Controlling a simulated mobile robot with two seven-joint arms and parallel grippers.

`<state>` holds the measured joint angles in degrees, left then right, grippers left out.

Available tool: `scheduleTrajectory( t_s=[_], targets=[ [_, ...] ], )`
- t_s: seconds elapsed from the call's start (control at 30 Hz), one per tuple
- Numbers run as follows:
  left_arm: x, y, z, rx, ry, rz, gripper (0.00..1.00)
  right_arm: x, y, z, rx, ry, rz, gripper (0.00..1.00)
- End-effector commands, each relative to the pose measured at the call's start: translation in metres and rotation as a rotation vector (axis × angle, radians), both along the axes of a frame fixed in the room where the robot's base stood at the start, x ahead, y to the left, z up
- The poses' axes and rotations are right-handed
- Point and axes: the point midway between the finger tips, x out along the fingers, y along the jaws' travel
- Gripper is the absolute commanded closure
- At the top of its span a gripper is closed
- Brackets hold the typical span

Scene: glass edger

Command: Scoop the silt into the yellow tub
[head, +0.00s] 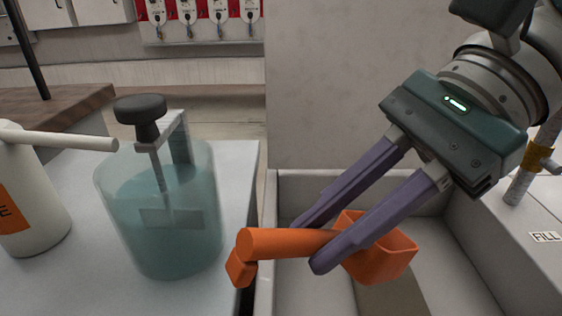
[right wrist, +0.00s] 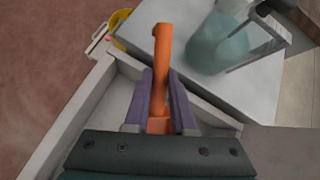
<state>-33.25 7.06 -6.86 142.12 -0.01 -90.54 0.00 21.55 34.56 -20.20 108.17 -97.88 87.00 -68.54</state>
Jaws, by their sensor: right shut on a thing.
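My right gripper (head: 309,246) is shut on the handle of an orange scoop (head: 382,262), over a grey basin (head: 285,180). The scoop's open box-shaped bowl is to the right of the fingers and its handle end to the left. In the right wrist view the scoop handle (right wrist: 162,48) sticks out between the fingers. A brownish patch, possibly the silt (head: 395,298), shows on the basin floor below the bowl. The yellow tub (right wrist: 120,18) shows partly at the top of the right wrist view, beyond the basin's corner. My left gripper is not in view.
A teal translucent jar (head: 160,235) with a black knob and a white bottle (head: 28,205) with an orange label stand on the grey counter (head: 240,165) left of the basin. The basin walls rise around the scoop. A FILL label (head: 545,237) is at the right.

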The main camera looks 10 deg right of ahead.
Motion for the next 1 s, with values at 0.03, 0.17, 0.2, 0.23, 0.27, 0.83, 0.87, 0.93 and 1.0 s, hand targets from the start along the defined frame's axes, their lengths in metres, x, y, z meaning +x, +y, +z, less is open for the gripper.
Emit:
scheduleTrajectory(
  t_s=[0.03,0.17,0.2,0.23,0.27,0.83,0.87,0.93,1.0],
  targets=[
    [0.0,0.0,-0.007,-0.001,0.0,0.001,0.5,0.0,0.0,-0.009,0.001,0.002,0.0,1.0],
    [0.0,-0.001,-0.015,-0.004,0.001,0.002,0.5,0.0,0.0,-0.022,0.0,0.001,0.0,1.0],
    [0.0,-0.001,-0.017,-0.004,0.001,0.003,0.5,0.0,0.0,-0.026,0.001,0.002,0.0,1.0],
    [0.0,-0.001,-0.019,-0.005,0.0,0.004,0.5,0.0,0.0,-0.029,0.001,0.002,0.0,1.0],
    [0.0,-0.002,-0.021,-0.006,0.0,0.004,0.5,0.0,0.0,-0.032,0.001,0.001,0.001,1.0],
    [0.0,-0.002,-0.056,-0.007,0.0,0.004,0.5,0.001,-0.004,-0.089,0.001,0.002,0.0,1.0],
    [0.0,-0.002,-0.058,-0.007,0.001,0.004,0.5,0.001,-0.004,-0.092,0.001,0.001,0.001,1.0],
    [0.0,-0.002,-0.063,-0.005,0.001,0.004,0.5,0.001,-0.004,-0.099,0.0,0.001,0.0,1.0],
    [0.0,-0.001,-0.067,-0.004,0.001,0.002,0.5,0.001,-0.005,-0.106,0.0,0.001,-0.001,1.0]
  ],
)
